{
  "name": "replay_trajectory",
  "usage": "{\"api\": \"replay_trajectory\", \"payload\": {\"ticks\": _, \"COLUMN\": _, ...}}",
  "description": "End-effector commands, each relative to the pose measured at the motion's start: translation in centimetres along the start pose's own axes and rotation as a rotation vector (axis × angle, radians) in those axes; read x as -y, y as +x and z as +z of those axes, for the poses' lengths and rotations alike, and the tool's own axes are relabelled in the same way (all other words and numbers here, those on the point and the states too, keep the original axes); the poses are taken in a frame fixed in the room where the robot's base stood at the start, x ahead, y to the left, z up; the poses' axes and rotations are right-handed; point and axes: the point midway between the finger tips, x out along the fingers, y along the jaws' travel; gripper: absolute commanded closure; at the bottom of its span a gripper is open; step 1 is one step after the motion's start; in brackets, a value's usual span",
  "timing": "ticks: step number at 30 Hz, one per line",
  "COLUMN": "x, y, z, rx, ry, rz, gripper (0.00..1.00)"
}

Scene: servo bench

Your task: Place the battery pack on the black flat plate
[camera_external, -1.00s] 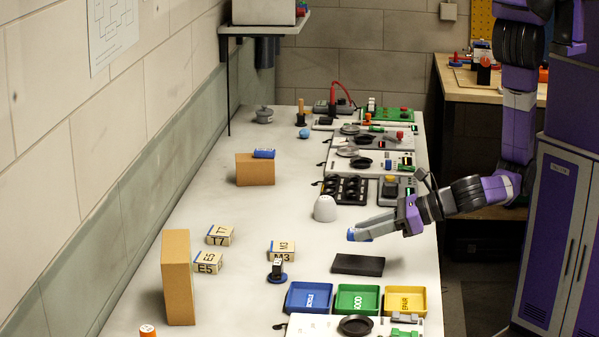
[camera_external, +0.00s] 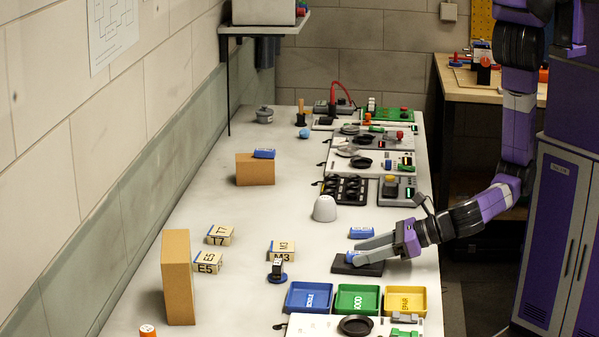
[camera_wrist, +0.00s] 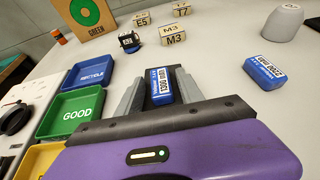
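The black flat plate (camera_external: 375,269) lies on the bench, behind the coloured trays. A blue battery pack with a white label (camera_external: 352,257) rests on it, partly hidden by my gripper (camera_external: 357,254) in the external view. In the wrist view, this pack (camera_wrist: 160,86) lies between the grey fingers of my gripper (camera_wrist: 158,82), with dark plate around it. The fingers stand apart and look clear of its sides. A second blue battery pack (camera_external: 361,232) lies on the bench beyond the plate; it also shows in the wrist view (camera_wrist: 264,72).
Blue (camera_external: 308,298), green (camera_external: 357,300) and yellow (camera_external: 405,301) trays stand just in front of the plate. A white cup (camera_external: 325,208) stands behind it. Labelled blocks and a tall brown box (camera_external: 178,278) stand to the left. The bench's middle is mostly clear.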

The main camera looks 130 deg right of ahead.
Motion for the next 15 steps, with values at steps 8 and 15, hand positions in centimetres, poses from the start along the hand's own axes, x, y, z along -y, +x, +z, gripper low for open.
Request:
{"api": "replay_trajectory", "payload": {"ticks": 8, "x": 0.0, "y": 0.0, "z": 0.0, "rx": 0.000, "ry": 0.000, "rz": 0.000, "gripper": 0.51}}
{"api": "replay_trajectory", "payload": {"ticks": 15, "x": -0.1, "y": -1.6, "z": 0.1, "rx": -0.001, "ry": -0.002, "rz": 0.002, "gripper": 0.51}}
